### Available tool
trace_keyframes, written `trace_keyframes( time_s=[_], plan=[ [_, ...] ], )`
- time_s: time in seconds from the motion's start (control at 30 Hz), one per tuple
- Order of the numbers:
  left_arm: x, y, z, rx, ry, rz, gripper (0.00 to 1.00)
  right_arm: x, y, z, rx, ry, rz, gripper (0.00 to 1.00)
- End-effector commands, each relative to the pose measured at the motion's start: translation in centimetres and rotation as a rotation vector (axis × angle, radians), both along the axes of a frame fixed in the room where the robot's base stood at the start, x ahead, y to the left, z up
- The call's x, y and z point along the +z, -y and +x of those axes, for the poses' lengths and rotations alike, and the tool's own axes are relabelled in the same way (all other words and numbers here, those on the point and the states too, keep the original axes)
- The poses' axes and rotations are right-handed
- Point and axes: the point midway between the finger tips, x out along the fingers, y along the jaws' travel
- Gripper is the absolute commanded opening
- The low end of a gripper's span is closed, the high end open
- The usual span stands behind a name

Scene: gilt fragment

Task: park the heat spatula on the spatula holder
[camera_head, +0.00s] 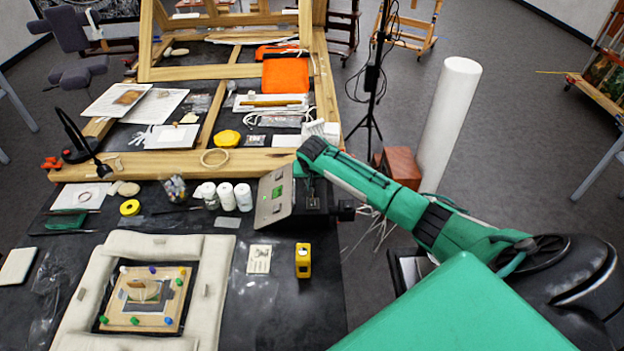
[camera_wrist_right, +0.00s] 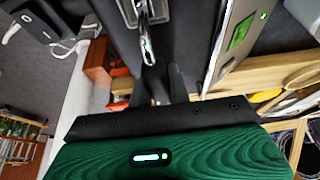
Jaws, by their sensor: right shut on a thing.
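My right arm reaches in from the right in the head view and ends behind the grey control unit (camera_head: 273,196), which has a tilted face and a green display. In the wrist view my right gripper (camera_wrist_right: 162,82) is shut on a slim dark thing, probably the heat spatula's handle; the fingers hide most of it. A shiny metal piece (camera_wrist_right: 147,40) shows just beyond the fingertips, beneath a metal bracket on the unit's dark top. It may be the spatula holder; I cannot tell whether the held thing touches it. The control unit's display side also shows in the wrist view (camera_wrist_right: 236,38). My left gripper is out of view.
A padded cream frame (camera_head: 215,275) surrounds the pinned fragment (camera_head: 143,290). A yellow tape measure (camera_head: 303,260) and white jars (camera_head: 226,196) stand near the unit. A wooden frame (camera_head: 240,160) crosses behind it. A rocker switch (camera_wrist_right: 38,24) sits on the unit.

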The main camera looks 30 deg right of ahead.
Motion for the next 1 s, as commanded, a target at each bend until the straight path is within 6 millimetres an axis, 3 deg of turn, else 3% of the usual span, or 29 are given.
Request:
trace_keyframes(
  time_s=[0.87, 0.9, 1.0],
  plan=[
    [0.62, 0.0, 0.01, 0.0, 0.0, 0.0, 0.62, -0.16, 0.01, -0.03, 0.0, 0.0, 0.0, 0.0],
    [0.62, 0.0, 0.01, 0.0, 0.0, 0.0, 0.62, -0.16, 0.02, -0.02, 0.0, 0.0, 0.0, 0.23],
    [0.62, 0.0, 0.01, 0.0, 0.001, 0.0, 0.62, -0.15, 0.02, -0.03, 0.0, 0.0, 0.0, 0.26]
  ],
)
